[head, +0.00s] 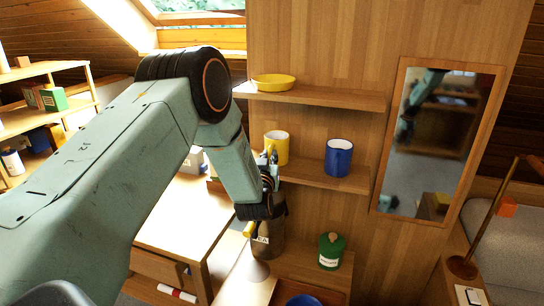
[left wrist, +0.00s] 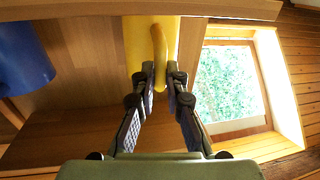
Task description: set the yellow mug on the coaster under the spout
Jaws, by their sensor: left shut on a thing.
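The yellow mug (head: 278,146) is upright at the middle shelf; I cannot tell whether it touches the board. My left gripper (head: 268,160) is in front of it, shut on its handle. In the left wrist view the fingers (left wrist: 161,82) close on the yellow handle (left wrist: 159,48), with the mug's body (left wrist: 138,42) behind. A dark brown, cylinder-like thing (head: 268,242) stands below, partly hidden by my wrist. I cannot make out the spout or the coaster. My right gripper is not in view.
A blue mug (head: 339,157) stands to the right on the same shelf (head: 315,174). A yellow bowl (head: 273,82) is on the upper shelf (head: 325,97). A green canister (head: 330,251) and a blue rounded thing (head: 302,300) are below. A mirror (head: 437,135) hangs at right.

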